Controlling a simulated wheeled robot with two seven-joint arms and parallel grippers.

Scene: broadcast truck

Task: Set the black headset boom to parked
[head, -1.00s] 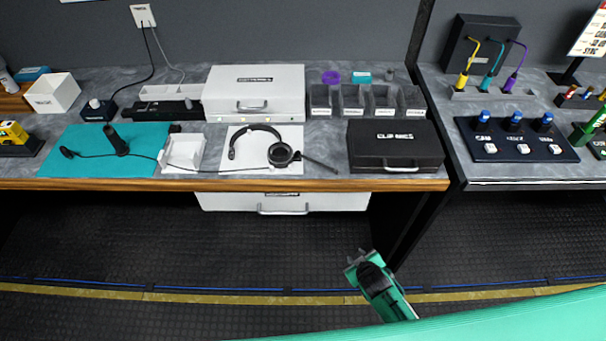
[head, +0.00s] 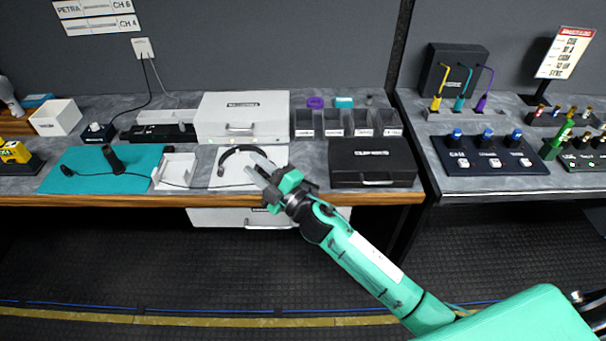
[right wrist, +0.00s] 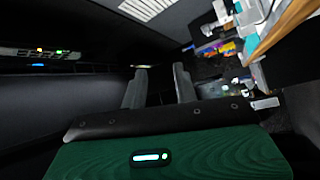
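The black headset (head: 237,149) lies on a white sheet (head: 226,178) at the middle of the bench. In the head view its headband shows, but its right earcup and boom are hidden behind my right gripper, so the boom's position cannot be told. My right gripper (head: 259,164) is in front of and above the headset's right side, pointing up and left toward the bench; contact cannot be told. In the right wrist view my right gripper (right wrist: 159,78) shows two grey fingers apart with nothing between them. My left gripper is not in view.
A black case (head: 372,163) stands right of the headset, a white case (head: 242,116) behind it. A teal mat (head: 85,170) and small white tray (head: 176,168) lie left. The wooden bench edge (head: 110,200) runs below my gripper. A white drawer (head: 215,217) sits under the bench.

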